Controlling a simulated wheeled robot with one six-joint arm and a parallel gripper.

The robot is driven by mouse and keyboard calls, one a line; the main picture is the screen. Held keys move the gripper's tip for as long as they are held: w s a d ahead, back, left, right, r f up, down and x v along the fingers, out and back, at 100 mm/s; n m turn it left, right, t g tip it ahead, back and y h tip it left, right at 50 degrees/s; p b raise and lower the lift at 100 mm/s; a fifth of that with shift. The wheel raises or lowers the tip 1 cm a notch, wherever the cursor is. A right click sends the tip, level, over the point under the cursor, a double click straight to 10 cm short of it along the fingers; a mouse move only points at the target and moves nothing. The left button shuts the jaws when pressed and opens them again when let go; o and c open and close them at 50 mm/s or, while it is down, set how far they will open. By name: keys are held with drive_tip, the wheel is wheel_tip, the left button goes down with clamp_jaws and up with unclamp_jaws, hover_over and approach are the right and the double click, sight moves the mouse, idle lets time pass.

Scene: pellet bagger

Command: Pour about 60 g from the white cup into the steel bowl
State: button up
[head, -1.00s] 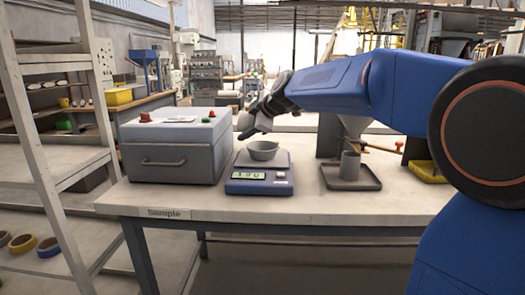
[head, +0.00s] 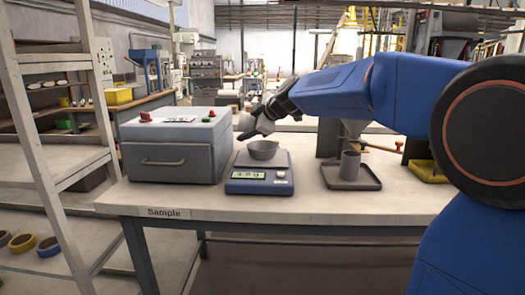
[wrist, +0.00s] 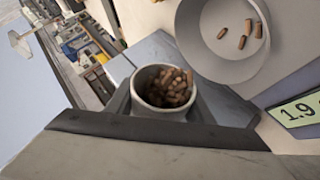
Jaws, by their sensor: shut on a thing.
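The white cup (wrist: 158,109) is between my gripper's jaws, with brown pellets inside it. In the head view my gripper (head: 254,122) is above the scale, just over the steel bowl (head: 263,150). The bowl stands on the scale's pan. In the wrist view the bowl (wrist: 190,42) is beside the cup, with a few brown pellets on its bottom. The blue scale (head: 259,181) has a green display (wrist: 301,113); its digits begin "1.9" in the wrist view, the rest cut off. No pellets show falling.
A grey box (head: 175,148) with a handle stands close left of the scale. To the right are a grey tray (head: 352,185) with a cylinder (head: 350,165) on it and a yellow tray (head: 428,171). The table's front strip is clear.

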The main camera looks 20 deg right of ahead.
drive_tip(key=shift+d+r+m+t+y, duration=0.2)
drive_tip(key=shift+r+m+t+y, duration=0.1)
drive_tip(key=shift+r+m+y, duration=0.15)
idle(2.7)
drive_tip(key=shift+f+y, duration=0.25)
drive_tip(key=shift+f, duration=0.05)
idle(0.7)
drive_tip(key=shift+p, duration=0.3)
drive_tip(key=shift+r, duration=0.25)
drive_tip(key=shift+a+f+n+h, duration=0.2)
drive_tip(key=shift+f+n+h, duration=0.2)
drive_tip(key=shift+h, duration=0.5)
drive_tip(key=shift+r+n+g, duration=0.2)
drive_tip(key=shift+n+g, duration=0.05)
drive_tip(key=shift+g, duration=0.15)
